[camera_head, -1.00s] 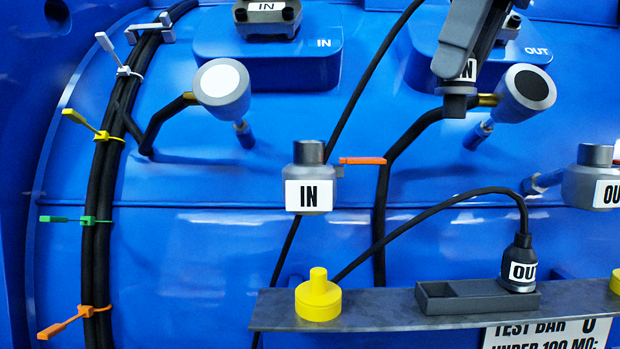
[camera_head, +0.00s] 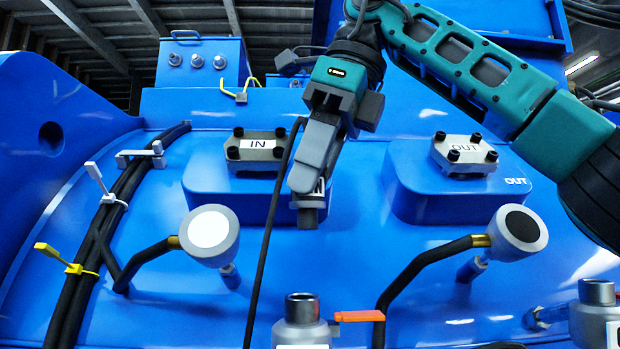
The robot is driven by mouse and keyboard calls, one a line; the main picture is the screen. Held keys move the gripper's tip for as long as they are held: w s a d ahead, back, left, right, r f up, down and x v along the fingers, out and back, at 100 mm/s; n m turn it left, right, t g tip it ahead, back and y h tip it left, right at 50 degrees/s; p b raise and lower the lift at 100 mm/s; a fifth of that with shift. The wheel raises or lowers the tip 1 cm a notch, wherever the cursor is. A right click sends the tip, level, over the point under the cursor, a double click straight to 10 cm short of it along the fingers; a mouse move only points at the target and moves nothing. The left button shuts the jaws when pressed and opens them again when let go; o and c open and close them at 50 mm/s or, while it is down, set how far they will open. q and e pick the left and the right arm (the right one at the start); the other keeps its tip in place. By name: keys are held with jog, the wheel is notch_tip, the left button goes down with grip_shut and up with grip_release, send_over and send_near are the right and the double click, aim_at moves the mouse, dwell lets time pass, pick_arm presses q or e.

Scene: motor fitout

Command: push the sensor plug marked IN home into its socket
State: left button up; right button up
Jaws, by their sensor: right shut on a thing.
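My right gripper (camera_head: 314,165) comes in from the upper right and points down. It is shut on the sensor plug (camera_head: 308,212), a dark grey body with a white label mostly hidden by the fingers. The plug hangs nearly upright in front of the blue housing, its lower end clear. Below it stands a grey fitting (camera_head: 301,312) with an upright cylindrical mouth, its white label cut off by the bottom edge. The plug looks roughly in line above this mouth, with a visible gap between them. My left gripper is out of view.
An orange lever (camera_head: 359,316) sticks out right of the fitting. A black cable (camera_head: 269,235) hangs close left of the plug. A white-faced round part (camera_head: 210,231) is left, a black-faced one (camera_head: 521,227) right. Another grey fitting (camera_head: 597,318) stands at lower right.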

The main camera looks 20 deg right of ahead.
aim_at(316, 202)
jog(key=shift+w+a+r, duration=0.15)
jog(key=shift+a, duration=0.15)
jog(key=shift+f, duration=0.2)
notch_tip(316, 202, down, 5)
jog(key=b, duration=0.4)
jog(key=shift+f, duration=0.25)
dwell(0.4)
jog(key=shift+p, duration=0.55)
dwell(1.4)
